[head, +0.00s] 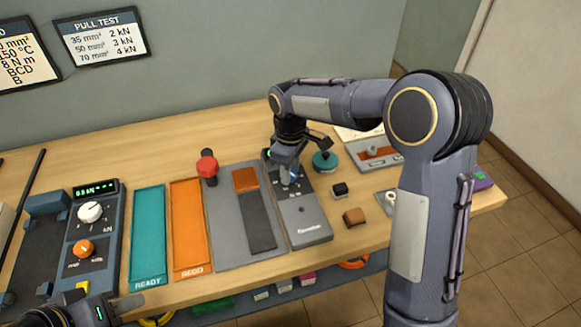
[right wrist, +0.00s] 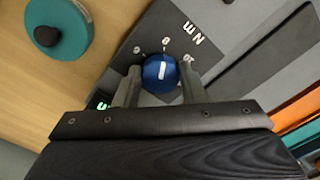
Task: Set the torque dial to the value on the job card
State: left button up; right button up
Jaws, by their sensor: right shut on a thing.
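The blue torque dial (right wrist: 160,73) sits on the dark face of a grey torque unit (head: 304,220). My right gripper (right wrist: 160,84) is shut on the dial, one finger on each side. The dial's white line stands nearly upright in the right wrist view, toward the middle of three small numerals beside an "N m" mark. A green display (right wrist: 102,103) is mostly hidden. A framed card (head: 18,52), cut by the left edge, includes a line ending "8 N m".
A teal READY tray (head: 148,238) and an orange REDO tray (head: 189,230) lie left of the unit. A pull tester (head: 92,230) stands further left. A teal round object (head: 325,161) and small blocks lie right of the unit. My right arm covers part of the bench.

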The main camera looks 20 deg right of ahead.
dwell(0.4)
jog(key=o, duration=1)
notch_tip(320, 180, up, 7)
jog(key=shift+f, duration=0.15)
jog(key=shift+r, duration=0.55)
